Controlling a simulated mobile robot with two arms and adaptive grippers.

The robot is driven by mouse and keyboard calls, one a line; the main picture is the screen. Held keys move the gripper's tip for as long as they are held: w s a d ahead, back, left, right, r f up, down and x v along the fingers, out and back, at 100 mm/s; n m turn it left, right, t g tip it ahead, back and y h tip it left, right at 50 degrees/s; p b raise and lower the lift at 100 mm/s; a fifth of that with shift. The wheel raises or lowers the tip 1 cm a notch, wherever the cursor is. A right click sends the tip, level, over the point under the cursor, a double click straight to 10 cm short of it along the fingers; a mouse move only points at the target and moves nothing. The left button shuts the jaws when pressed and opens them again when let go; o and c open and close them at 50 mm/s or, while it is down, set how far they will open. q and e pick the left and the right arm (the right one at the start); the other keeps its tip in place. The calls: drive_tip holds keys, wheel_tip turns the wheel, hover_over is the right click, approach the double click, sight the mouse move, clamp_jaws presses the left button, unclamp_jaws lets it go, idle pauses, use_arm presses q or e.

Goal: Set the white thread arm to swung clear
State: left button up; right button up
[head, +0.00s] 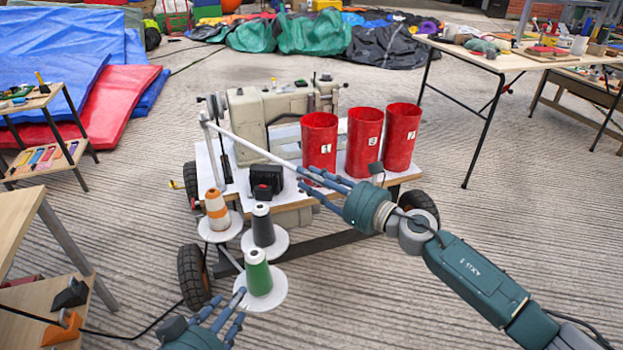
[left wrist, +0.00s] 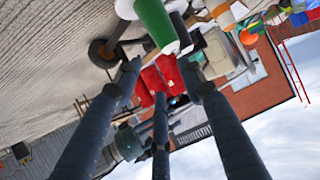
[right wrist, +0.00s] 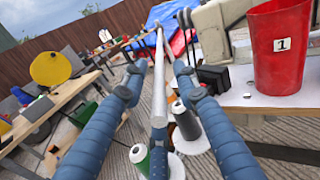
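The white thread arm (head: 250,148) is a thin pale bar. It runs from the top of a post at the left of the cart, slanting down across the cart's front towards the red cup marked 1 (head: 320,141). My right gripper (head: 318,186) is at the bar's near end, in front of that cup. In the right wrist view the bar (right wrist: 158,85) runs away between the spread fingers; whether they touch it I cannot tell. My left gripper (head: 222,312) is low at the front, just below the green thread cone (head: 257,272). Its fingers are spread and empty.
A cream sewing machine (head: 262,108) and two more red cups (head: 363,141) (head: 401,137) stand on the wheeled cart. Orange (head: 217,209) and dark (head: 263,226) thread cones stand on white discs at its left front. Tables stand at both sides, with open floor between.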

clamp_jaws()
idle(0.3)
